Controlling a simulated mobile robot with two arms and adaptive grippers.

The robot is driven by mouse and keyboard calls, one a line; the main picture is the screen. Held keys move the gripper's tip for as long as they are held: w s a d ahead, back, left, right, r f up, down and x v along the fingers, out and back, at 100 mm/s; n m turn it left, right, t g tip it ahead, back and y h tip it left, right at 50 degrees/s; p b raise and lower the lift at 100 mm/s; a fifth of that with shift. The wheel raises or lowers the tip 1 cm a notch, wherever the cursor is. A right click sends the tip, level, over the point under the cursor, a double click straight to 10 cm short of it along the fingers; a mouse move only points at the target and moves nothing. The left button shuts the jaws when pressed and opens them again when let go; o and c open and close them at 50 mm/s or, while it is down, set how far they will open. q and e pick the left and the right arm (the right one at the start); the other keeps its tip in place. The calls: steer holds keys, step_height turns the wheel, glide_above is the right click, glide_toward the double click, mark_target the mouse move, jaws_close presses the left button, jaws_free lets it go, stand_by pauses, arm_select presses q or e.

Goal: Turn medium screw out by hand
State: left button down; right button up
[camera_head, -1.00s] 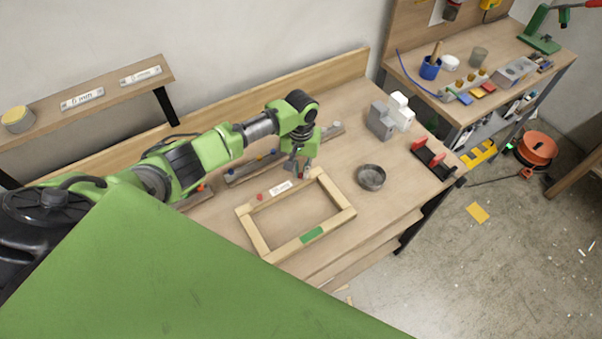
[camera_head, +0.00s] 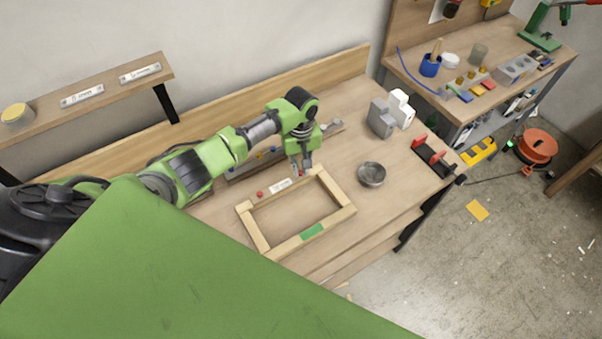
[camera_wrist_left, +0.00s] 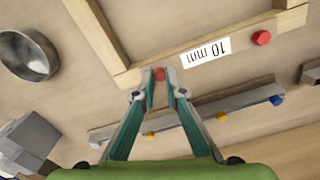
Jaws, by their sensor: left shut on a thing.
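A wooden frame (camera_head: 326,231) lies flat on the workbench, with a white label on its far bar that reads 10 mm in the left wrist view (camera_wrist_left: 205,51). A red screw head (camera_wrist_left: 262,37) shows beside the label. A second red screw head (camera_wrist_left: 159,74) is at the bar's other end, near the frame's corner. My left gripper (camera_head: 301,172) points down at that end. In the left wrist view its fingertips (camera_wrist_left: 163,84) are shut on this second red screw head. The screw's shank is hidden. My right gripper is not in view.
A rail (camera_wrist_left: 200,113) with yellow and blue heads lies behind the frame. A round metal dish (camera_head: 371,175) stands right of the frame. Grey and white blocks (camera_head: 380,119) and a black-and-red holder (camera_head: 434,157) are farther right. The bench between dish and holder is clear.

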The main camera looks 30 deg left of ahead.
arm_select(q)
steer(key=n, duration=0.4)
steer(key=shift+n, duration=0.4)
steer(key=c, duration=2.3)
jaws_free()
